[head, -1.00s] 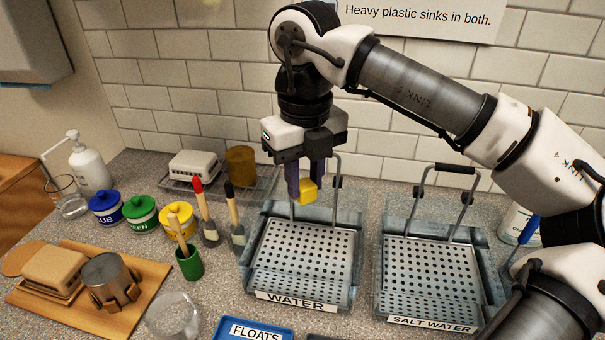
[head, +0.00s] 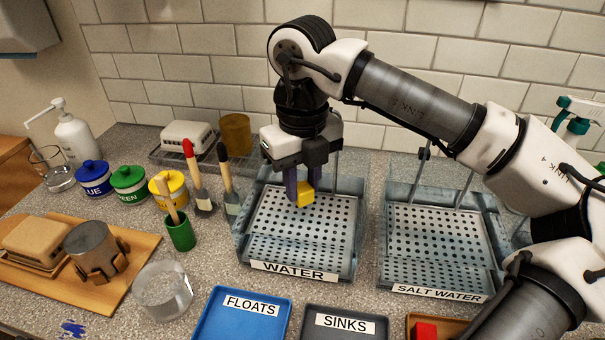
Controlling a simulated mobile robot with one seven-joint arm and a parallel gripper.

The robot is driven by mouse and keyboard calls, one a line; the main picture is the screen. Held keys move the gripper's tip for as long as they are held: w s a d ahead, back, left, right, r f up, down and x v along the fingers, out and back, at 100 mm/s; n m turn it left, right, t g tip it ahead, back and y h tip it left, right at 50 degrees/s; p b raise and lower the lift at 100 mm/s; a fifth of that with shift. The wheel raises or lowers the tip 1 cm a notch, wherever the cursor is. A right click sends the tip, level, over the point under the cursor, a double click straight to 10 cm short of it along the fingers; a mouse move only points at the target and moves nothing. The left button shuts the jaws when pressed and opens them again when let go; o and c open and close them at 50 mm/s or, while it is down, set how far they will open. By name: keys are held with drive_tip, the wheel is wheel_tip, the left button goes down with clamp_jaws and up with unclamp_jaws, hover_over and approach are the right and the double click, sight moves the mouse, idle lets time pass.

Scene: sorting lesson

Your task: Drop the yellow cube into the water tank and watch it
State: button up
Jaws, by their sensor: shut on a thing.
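The yellow cube (head: 306,196) is between the fingers of my gripper (head: 302,190), which is shut on it. The gripper points down over the water tank (head: 295,271), a clear box labelled WATER with a perforated grey plate inside. The cube appears above the plate, toward the back half of the tank. I cannot tell whether it touches the water, as the surface is hard to make out.
The salt water tank (head: 440,291) stands to the right. In front lie a blue FLOATS tray (head: 240,325), a dark SINKS tray (head: 345,322) and a tray with a red block (head: 424,331). Paint pots, brushes and a glass bowl (head: 162,290) stand left.

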sight(302, 187)
drive_tip(key=shift+f, duration=0.45)
drive_tip(key=o, duration=1)
drive_tip(key=shift+r, duration=0.1)
wheel_tip(302, 187, up, 10)
drive_tip(key=p, duration=0.6)
